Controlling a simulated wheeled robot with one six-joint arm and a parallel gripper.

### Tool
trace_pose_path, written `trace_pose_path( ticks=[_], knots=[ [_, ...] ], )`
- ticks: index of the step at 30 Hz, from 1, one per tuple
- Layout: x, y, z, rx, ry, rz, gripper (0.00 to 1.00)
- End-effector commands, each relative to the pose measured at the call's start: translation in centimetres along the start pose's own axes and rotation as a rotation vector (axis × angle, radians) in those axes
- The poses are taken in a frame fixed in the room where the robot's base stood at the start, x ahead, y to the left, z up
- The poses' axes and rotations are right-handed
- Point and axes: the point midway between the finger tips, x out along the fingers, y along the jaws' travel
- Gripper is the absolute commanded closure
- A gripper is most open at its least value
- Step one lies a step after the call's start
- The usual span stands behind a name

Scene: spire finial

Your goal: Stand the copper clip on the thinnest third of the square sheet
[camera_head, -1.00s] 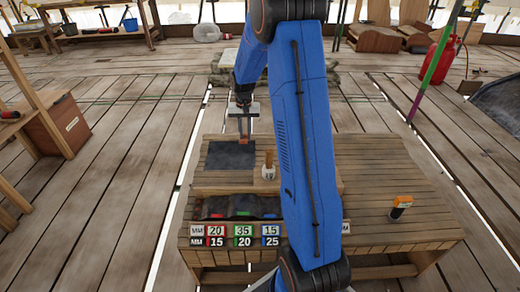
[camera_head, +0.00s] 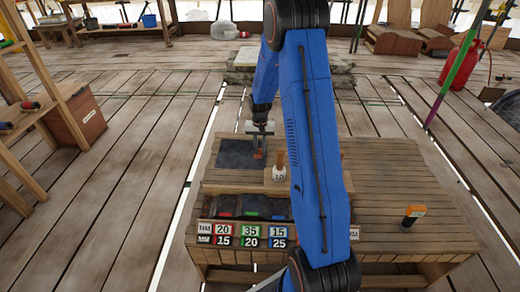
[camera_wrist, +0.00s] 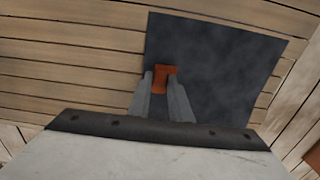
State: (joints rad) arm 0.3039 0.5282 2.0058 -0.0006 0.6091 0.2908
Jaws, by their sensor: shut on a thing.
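My gripper (camera_head: 259,143) is shut on the small orange-brown copper clip (camera_wrist: 165,75); the clip also shows below the fingers in the head view (camera_head: 258,155). The dark grey square sheet (camera_head: 235,156) lies flat on the raised wooden part of the bench. In the head view the clip appears over the sheet's right part. In the wrist view it appears over the sheet (camera_wrist: 230,65), close to its left edge. I cannot tell whether the clip touches the sheet. No division into thirds shows on the sheet.
A white pot with a wooden handle (camera_head: 279,175) stands right of the sheet. In front are a dark tray with red, green and blue marks and a number board (camera_head: 240,235) in those colours. An orange-and-black object (camera_head: 413,214) stands on the right bench top (camera_head: 400,185), otherwise largely clear.

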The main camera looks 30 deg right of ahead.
Motion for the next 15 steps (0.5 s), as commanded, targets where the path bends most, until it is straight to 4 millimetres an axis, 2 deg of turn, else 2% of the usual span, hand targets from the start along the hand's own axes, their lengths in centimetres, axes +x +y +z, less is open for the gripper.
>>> trace_pose_path(
  ticks=[9,10,12,15],
  knots=[
    [0.20,-0.01,-0.02,0.000,0.001,0.000,1.00],
    [0.19,-0.01,-0.03,0.000,0.001,0.000,0.77],
    [0.17,-0.01,-0.03,0.000,0.001,0.000,0.63],
    [0.16,-0.01,-0.03,0.000,0.001,0.000,0.63]
  ],
)
